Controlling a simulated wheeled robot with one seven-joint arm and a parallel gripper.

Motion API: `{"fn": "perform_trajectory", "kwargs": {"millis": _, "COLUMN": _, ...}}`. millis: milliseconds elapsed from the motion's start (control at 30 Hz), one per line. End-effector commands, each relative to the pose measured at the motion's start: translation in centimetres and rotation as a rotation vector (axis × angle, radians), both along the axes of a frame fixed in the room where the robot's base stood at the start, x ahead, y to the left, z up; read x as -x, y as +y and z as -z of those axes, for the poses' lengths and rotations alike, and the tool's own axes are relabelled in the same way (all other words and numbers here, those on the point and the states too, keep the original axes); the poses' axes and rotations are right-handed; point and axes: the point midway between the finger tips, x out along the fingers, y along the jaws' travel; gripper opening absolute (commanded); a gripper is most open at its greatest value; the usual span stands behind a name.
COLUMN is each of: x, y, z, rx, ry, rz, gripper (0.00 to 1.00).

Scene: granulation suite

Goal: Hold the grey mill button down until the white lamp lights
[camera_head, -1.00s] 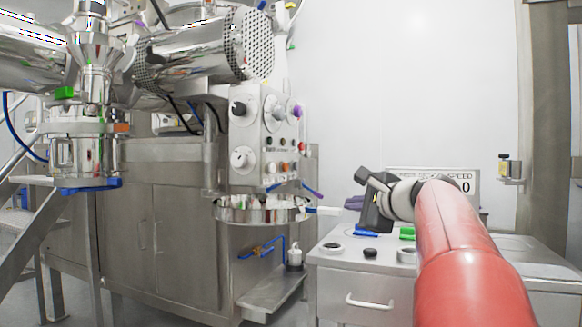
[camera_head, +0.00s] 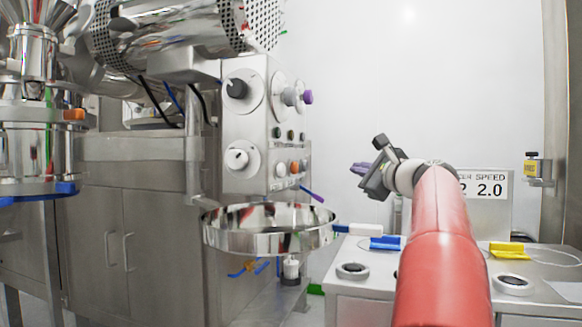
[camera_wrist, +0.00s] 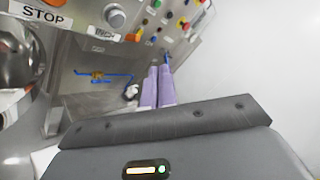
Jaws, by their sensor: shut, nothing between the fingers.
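The control box (camera_head: 250,150) with knobs and small buttons stands left of my gripper (camera_head: 359,168) in the head view. In the wrist view a round grey button (camera_wrist: 115,17) sits above a white label, right of the STOP label (camera_wrist: 38,11). Which small light is the white lamp, and whether it is lit, I cannot tell. My gripper's purple fingers (camera_wrist: 158,84) are together and empty, pointing up toward the panel's lower edge in the wrist view. In the head view a gap shows between the fingers and the box; nothing is visibly touched.
A round steel pan (camera_head: 268,236) sticks out below the box. A bench (camera_head: 355,310) at right carries a blue clip (camera_head: 386,243), a yellow clip (camera_head: 509,251) and dark-ringed discs. A speed display (camera_head: 487,207) stands behind my arm. The wall side is clear.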

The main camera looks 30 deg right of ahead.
Motion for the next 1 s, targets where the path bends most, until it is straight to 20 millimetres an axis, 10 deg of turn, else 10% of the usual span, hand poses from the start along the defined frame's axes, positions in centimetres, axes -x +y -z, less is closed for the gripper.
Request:
{"fn": "perform_trajectory", "kwargs": {"millis": 567, "x": -0.2, "y": -0.1, "z": -0.2, "rx": -0.010, "ry": -0.010, "rz": 0.002, "gripper": 0.00}}
{"fn": "perform_trajectory", "kwargs": {"millis": 1000, "x": -4.4, "y": 3.6, "z": -0.2, "rx": -0.010, "ry": -0.009, "rz": 0.000, "gripper": 0.00}}
